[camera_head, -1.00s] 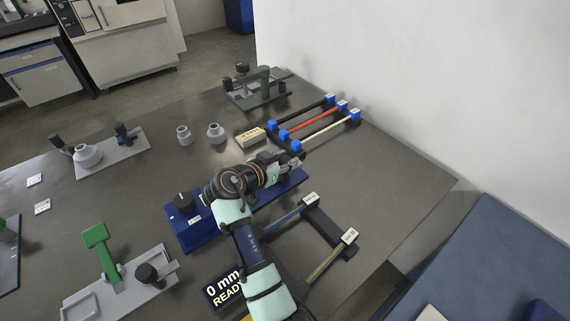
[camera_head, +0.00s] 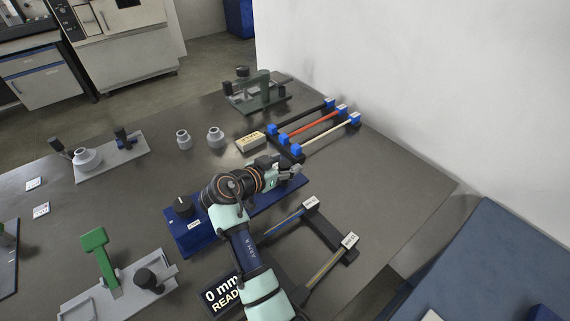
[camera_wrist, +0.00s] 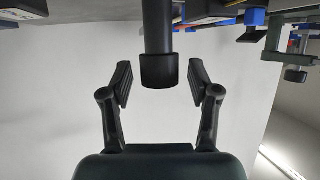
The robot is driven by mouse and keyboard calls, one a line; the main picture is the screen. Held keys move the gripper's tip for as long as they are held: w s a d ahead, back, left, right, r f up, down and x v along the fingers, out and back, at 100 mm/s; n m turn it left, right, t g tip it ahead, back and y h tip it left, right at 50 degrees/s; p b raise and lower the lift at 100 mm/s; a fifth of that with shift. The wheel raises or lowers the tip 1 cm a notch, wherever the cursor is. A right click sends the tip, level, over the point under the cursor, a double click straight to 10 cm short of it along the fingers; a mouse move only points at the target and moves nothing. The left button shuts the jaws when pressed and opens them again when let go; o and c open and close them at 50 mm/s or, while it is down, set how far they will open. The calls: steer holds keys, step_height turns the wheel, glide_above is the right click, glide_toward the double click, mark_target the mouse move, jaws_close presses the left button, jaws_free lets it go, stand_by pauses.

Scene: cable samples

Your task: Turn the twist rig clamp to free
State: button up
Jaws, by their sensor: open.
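The twist rig is a long blue base (camera_head: 214,231) in the middle of the table, with a black knob (camera_head: 183,205) on its left block. My gripper (camera_head: 292,170) is over the rig's right end in the head view, where my arm hides much of the rig. In the wrist view my gripper (camera_wrist: 160,80) is open. A black cylindrical knob (camera_wrist: 160,71) on a dark shaft stands between its fingertips, with a gap on both sides. I cannot read the clamp's turn position.
Cable samples with blue ends (camera_head: 318,124) lie behind the rig, near a small labelled block (camera_head: 250,141). A black rack (camera_head: 330,235) with cables stands in front. A green-handled fixture (camera_head: 101,258) is at front left.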

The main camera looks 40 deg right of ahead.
steer(key=v, duration=1.1)
steer(key=shift+a, duration=0.2)
steer(key=shift+a+r, duration=0.1)
steer(key=s+a+n+t+y+p, duration=0.4)
steer(key=a+n+t+y+p, duration=0.4)
steer(key=a, duration=0.5)
steer(key=s+a+r+n+t+y+p, duration=0.3)
steer(key=s+a+r+n+y, duration=0.3)
steer(key=s+a+r+n, duration=0.45)
step_height(320, 180, up, 34)
steer(key=w+m+p, duration=0.2)
steer(key=p, duration=3.3)
steer(key=shift+a+r+h+p, duration=0.25)
steer(key=shift+a+h+p, duration=0.05)
steer(key=shift+a+p, duration=0.15)
steer(key=shift+w, duration=0.1)
